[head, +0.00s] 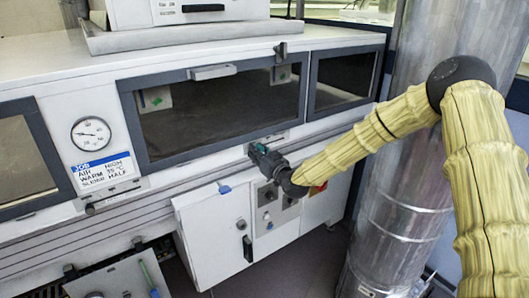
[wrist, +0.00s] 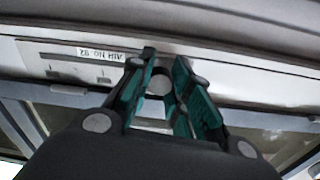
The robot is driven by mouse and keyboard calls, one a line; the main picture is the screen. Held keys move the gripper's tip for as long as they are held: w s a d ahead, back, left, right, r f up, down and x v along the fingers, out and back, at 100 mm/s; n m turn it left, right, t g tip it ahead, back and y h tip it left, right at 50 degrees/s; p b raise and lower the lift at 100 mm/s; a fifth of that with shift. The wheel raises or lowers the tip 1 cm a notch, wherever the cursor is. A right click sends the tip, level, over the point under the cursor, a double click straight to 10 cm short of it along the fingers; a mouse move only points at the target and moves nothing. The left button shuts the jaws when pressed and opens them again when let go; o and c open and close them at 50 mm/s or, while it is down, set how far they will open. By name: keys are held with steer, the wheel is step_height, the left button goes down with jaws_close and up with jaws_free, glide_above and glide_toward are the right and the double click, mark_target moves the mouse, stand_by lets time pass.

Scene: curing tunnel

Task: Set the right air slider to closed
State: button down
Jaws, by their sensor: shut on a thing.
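The right air slider is a pale strip (wrist: 75,68) on the tunnel's front. In the wrist view it carries a label that appears upside down and reads like "AIR NO. 02", with small marks to its left. My gripper (head: 258,151) is at this slider below the large middle window. In the wrist view my gripper (wrist: 162,75) has its teal-padded fingers on either side of the slider's round knob (wrist: 158,84), shut on it. The fingers hide part of the knob and strip, so I cannot tell the slider's exact setting.
A left slider (head: 91,209) sits below a job card (head: 103,172) and a round gauge (head: 91,134). A white cabinet (head: 215,235) with a black handle stands below my gripper. A large metal duct (head: 400,205) rises at the right, close to my arm.

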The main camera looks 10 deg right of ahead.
steer(key=shift+a, duration=0.15)
steer(key=c, duration=1.3)
jaws_free()
steer(key=shift+a, duration=0.15)
steer(key=shift+s+d, duration=0.1)
steer(key=shift+d, duration=0.1)
steer(key=v, duration=1.2)
